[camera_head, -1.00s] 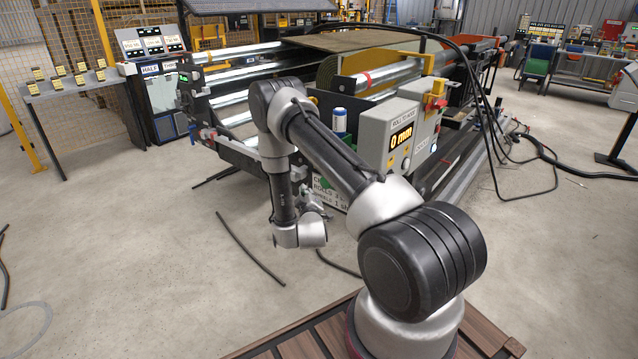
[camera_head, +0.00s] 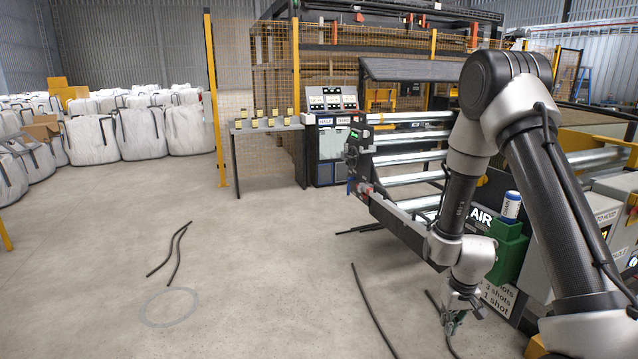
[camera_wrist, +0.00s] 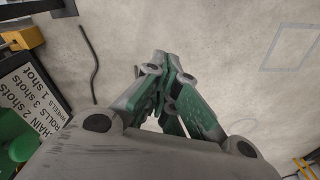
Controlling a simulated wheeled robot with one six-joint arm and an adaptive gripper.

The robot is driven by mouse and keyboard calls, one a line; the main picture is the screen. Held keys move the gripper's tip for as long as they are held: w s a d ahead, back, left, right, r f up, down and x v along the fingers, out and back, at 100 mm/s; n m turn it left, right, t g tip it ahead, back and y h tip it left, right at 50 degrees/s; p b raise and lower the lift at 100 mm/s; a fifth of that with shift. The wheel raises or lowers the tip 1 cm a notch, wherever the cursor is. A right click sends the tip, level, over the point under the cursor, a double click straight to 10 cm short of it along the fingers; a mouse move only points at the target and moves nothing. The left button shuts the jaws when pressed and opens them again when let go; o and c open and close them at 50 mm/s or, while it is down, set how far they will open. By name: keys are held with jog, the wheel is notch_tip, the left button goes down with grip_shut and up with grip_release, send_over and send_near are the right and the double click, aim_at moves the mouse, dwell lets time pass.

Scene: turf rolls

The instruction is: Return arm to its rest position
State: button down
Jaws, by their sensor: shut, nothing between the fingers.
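My gripper (camera_head: 453,322) hangs at the end of my arm on the right of the head view, pointing down above the concrete floor. In the wrist view my gripper (camera_wrist: 168,62) has its green and grey fingers together, with nothing between them. The arm is bent at the elbow, high in the head view, with its forearm hanging down. The gripper is in front of the machine with the metal rollers (camera_head: 412,158), apart from the floor.
A sign with shot counts (camera_wrist: 30,95) and a green part (camera_wrist: 15,135) are close on the left in the wrist view. Black hoses (camera_head: 372,310) lie on the floor. A small table (camera_head: 266,128) and white bulk bags (camera_head: 142,132) stand farther back. The floor at left centre is mostly clear.

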jog(key=s+r+t, duration=0.1)
jog(key=s+r, duration=0.6)
jog(key=r, duration=0.5)
jog(key=s+d+r+t, duration=0.1)
jog(key=s+r, duration=0.7)
jog(key=r, duration=0.5)
jog(key=s+r+t, duration=0.1)
jog(key=s+r, duration=0.6)
jog(key=r, duration=0.6)
jog(key=shift+s+d+r, duration=0.15)
jog(key=shift+d, duration=0.1)
